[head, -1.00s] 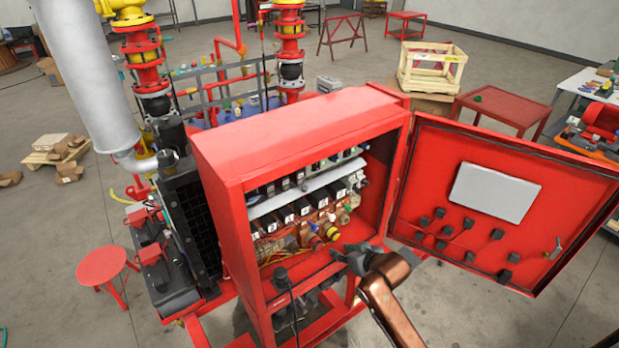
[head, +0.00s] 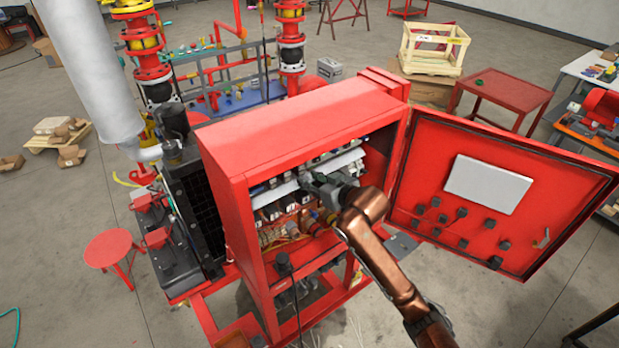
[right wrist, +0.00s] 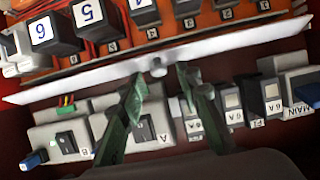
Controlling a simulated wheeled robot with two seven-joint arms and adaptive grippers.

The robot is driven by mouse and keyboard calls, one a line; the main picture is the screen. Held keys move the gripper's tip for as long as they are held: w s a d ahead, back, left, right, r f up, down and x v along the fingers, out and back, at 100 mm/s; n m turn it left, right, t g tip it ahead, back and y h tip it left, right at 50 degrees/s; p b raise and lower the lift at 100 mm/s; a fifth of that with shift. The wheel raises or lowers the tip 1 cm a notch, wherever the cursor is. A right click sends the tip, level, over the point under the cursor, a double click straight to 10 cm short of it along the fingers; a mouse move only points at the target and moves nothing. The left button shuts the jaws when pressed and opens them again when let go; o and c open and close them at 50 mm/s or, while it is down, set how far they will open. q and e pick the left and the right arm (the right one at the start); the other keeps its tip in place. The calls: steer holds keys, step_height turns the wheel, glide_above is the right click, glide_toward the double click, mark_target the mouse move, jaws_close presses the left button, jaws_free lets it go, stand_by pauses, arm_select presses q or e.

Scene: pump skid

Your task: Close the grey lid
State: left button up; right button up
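The grey lid (head: 347,159) is a long pale strip running across the inside of the open red cabinet (head: 290,130), between two rows of switchgear. My right gripper (head: 318,186) is inside the cabinet opening in front of it and hides its middle. In the right wrist view the lid (right wrist: 235,48) slants across the picture with a small round knob (right wrist: 158,67) at its middle. My right gripper (right wrist: 161,80) is open there, its green-grey fingertips apart, one on each side of the knob. I cannot tell whether they touch the lid. My left gripper is out of view.
Numbered dark blocks (right wrist: 87,12) line one side of the lid, and breakers (right wrist: 232,103) the other. The red cabinet door (head: 500,200) stands open to the right of my right arm. A black cable (head: 296,305) hangs at the cabinet's front left.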

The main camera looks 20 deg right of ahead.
steer(key=shift+w+f, duration=0.15)
steer(key=shift+w, duration=0.1)
jaws_close()
stand_by(0.3)
